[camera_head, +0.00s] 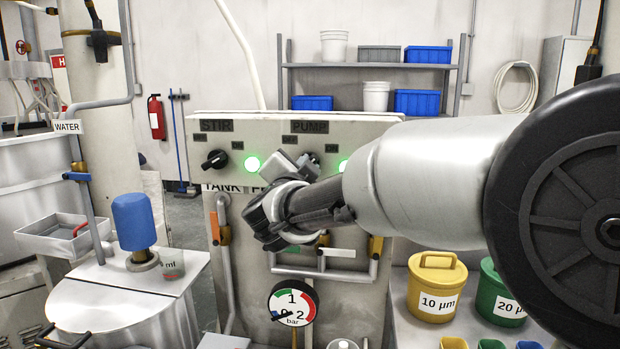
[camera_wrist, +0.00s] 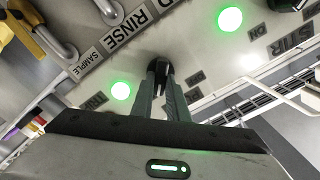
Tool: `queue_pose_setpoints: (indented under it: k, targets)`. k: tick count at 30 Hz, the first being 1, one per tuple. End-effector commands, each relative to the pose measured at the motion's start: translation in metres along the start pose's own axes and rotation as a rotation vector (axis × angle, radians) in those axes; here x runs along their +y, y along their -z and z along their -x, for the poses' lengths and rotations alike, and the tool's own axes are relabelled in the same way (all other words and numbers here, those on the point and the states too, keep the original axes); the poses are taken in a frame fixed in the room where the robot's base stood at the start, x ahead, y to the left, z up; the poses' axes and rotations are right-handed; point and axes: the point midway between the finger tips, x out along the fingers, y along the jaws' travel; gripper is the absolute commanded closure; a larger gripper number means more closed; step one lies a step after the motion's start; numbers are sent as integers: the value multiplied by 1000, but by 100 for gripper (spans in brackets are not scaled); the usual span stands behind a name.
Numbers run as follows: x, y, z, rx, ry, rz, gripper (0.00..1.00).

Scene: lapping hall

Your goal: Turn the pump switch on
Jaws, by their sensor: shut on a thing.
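The pale control panel (camera_head: 225,125) has a STIR side at left and a PUMP side at right. The pump switch (camera_wrist: 158,66) is a black knob, seen between my fingertips in the wrist view and mostly hidden behind my gripper in the head view. My gripper (camera_head: 303,165) is shut on this knob; its fingers (camera_wrist: 167,85) also show in the wrist view. The pump lamp (camera_head: 343,165) glows green, and it shows lit in the wrist view (camera_wrist: 121,90). The knob's exact pointing direction is hard to tell.
The black stir knob (camera_head: 215,160) and its lit green lamp (camera_head: 252,163) are left of my gripper. Pipes and a pressure gauge (camera_head: 293,303) are below. A blue motor (camera_head: 134,221) stands at left; a yellow bucket (camera_head: 436,287) stands at right.

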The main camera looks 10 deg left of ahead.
Motion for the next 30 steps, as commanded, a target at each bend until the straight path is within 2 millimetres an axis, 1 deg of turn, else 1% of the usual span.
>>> queue_pose_setpoints:
  k: [6,13,20,30]
  targets:
    - [2,-1,0,3,2,-159,100]
    - [1,0,0,2,2,-267,100]
    - [1,1,0,1,2,-316,100]
    - [0,1,0,2,2,-325,100]
